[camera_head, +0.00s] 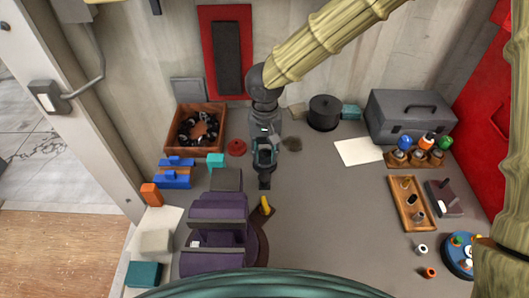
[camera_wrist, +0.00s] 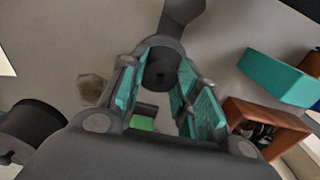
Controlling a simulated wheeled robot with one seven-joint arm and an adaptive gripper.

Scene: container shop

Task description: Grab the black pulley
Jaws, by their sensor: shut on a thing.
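My gripper (camera_head: 264,160) is low over the middle of the grey table, pointing down. In the wrist view its teal-padded fingers (camera_wrist: 166,92) are closed around a dark piece with a round hole, which looks like the black pulley (camera_wrist: 160,72). The pads stand on either side of it. A dark rounded part (camera_wrist: 183,14) lies just beyond the fingertips; I cannot tell whether it belongs to the same piece. In the head view a dark end (camera_head: 264,183) shows below the fingers, and the rest of the held piece is hidden.
A brown crate (camera_head: 168,138) of black parts and a teal block (camera_head: 215,160) stand left. A lidded black pot (camera_head: 324,112) and a grey toolbox (camera_head: 408,112) are behind to the right. A purple machine (camera_head: 218,212) is front left. The table's middle right is clear.

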